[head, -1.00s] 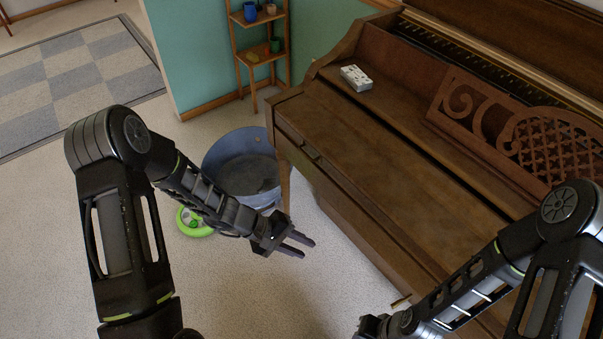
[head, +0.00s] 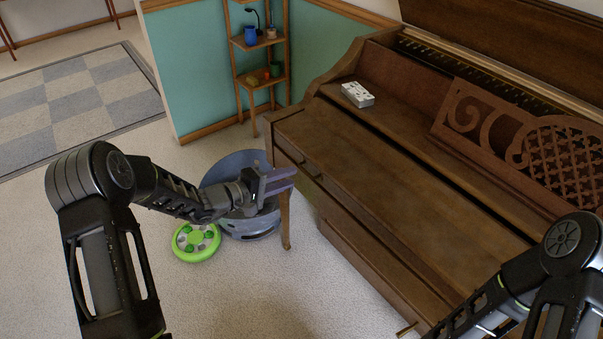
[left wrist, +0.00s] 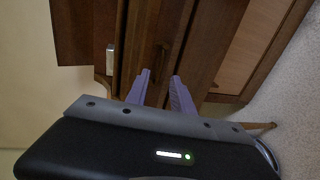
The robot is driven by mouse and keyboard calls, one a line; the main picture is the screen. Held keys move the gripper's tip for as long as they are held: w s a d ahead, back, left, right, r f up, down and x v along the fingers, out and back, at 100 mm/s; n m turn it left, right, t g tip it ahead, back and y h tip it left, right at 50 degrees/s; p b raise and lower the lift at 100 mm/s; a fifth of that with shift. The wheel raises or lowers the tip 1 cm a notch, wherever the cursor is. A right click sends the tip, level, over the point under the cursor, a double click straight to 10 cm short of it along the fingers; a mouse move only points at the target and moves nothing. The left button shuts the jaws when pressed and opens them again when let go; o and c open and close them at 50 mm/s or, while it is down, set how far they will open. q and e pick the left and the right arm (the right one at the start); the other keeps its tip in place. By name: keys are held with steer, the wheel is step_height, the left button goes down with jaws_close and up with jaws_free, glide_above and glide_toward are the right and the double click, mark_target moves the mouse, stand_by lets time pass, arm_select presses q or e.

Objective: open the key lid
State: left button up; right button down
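The piano's key lid (head: 400,190) is a long brown wooden panel. It lies shut, and no keys show. A small dark knob (head: 316,177) sits at its front edge near the left end. My left gripper (head: 292,181) is just left of the piano's front left corner, its fingers pointing at the piano. In the left wrist view, the two purple fingers (left wrist: 160,85) are apart with nothing between them. A dark knob (left wrist: 162,47) shows on the wood beyond them.
A white dotted block (head: 357,94) lies on the piano ledge behind the lid. A music stand (head: 550,150) rises at the right.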

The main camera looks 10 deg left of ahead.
mark_target(305, 172)
arm_select(q)
steer(key=x, duration=0.5)
steer(key=shift+w+d+f, duration=0.1)
steer(key=shift+w+d, duration=0.05)
steer(key=shift+w, duration=0.05)
jaws_close()
stand_by(1.2)
